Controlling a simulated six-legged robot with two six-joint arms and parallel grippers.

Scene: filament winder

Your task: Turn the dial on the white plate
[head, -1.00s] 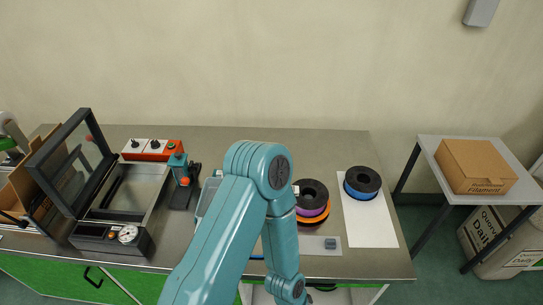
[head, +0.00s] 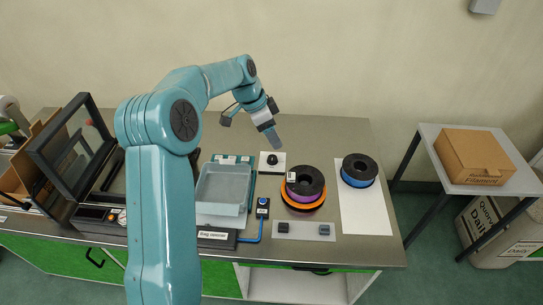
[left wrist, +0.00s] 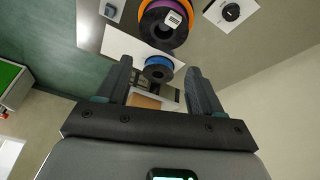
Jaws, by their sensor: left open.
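The black dial (head: 272,159) sits on a small square white plate (head: 280,168) on the grey bench, behind the stacked spools. My left gripper (head: 272,139) is above and just behind the plate, apart from the dial, pointing down. Its two fingers (left wrist: 160,78) are spread and empty in the left wrist view. There the dial (left wrist: 231,12) and plate (left wrist: 213,16) show at the top right, outside the fingers. My right gripper is in neither view.
Purple and orange spools (head: 304,185) stand right of the plate, with a blue spool (head: 358,171) further right on a white sheet. A translucent tray (head: 223,188) stands to the left. A box (head: 478,157) rests on a side table.

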